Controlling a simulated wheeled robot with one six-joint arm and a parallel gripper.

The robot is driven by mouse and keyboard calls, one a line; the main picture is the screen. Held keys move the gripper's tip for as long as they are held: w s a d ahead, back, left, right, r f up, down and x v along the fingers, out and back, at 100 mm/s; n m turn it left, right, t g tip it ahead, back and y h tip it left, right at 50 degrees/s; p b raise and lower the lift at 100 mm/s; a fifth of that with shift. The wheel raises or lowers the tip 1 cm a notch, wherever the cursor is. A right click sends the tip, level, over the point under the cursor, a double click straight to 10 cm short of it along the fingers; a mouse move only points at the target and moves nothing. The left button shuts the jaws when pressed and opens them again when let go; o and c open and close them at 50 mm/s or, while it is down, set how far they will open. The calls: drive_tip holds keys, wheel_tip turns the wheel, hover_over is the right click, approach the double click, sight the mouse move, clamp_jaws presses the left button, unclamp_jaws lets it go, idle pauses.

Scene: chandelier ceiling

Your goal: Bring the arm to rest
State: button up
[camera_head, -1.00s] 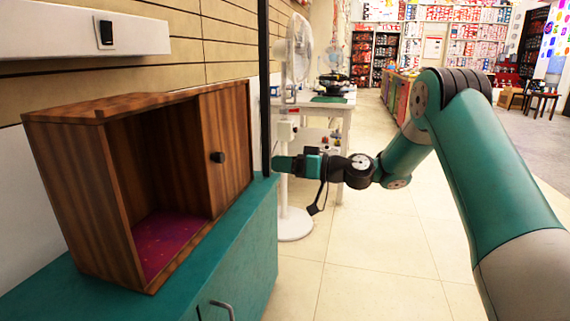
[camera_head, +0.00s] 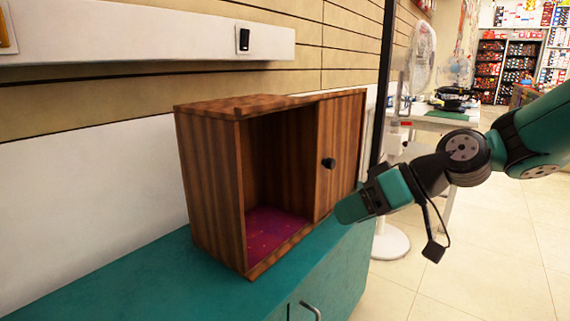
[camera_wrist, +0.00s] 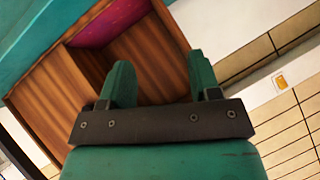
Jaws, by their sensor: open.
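My gripper (camera_head: 352,208) is at the end of my green and black arm, in front of the right end of a wooden cabinet (camera_head: 213,190) in the head view. In the wrist view my gripper (camera_wrist: 160,78) shows two green fingers spread apart with nothing between them. The cabinet (camera_wrist: 62,108) lies beyond the fingers there. The cabinet's left part is open and empty, with a purple-red floor (camera_head: 272,230). Its right part has a wooden panel with a dark round knob (camera_head: 328,163). I cannot tell whether the gripper touches anything.
The cabinet stands on a teal counter (camera_head: 185,285) with a metal handle (camera_head: 311,309) on its front. A dark vertical post (camera_head: 386,80) stands just right of the cabinet. Behind it are a white fan (camera_head: 420,55) and a white table (camera_head: 445,120). Tiled floor (camera_head: 490,260) lies open at right.

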drive_tip(key=s+d+f+m+g+h, duration=0.1)
drive_tip(key=s+d+g+h, duration=0.15)
drive_tip(key=s, duration=0.85)
drive_tip(key=s+d+f+g+h, duration=0.1)
drive_tip(key=s+h, duration=0.3)
drive_tip(key=s, duration=0.7)
wheel_tip(320, 180, up, 31)
drive_tip(key=p, duration=3.1)
drive_tip(key=shift+w+a+f, duration=0.15)
drive_tip(key=shift+w+a, duration=0.1)
drive_tip(key=shift+w, duration=0.1)
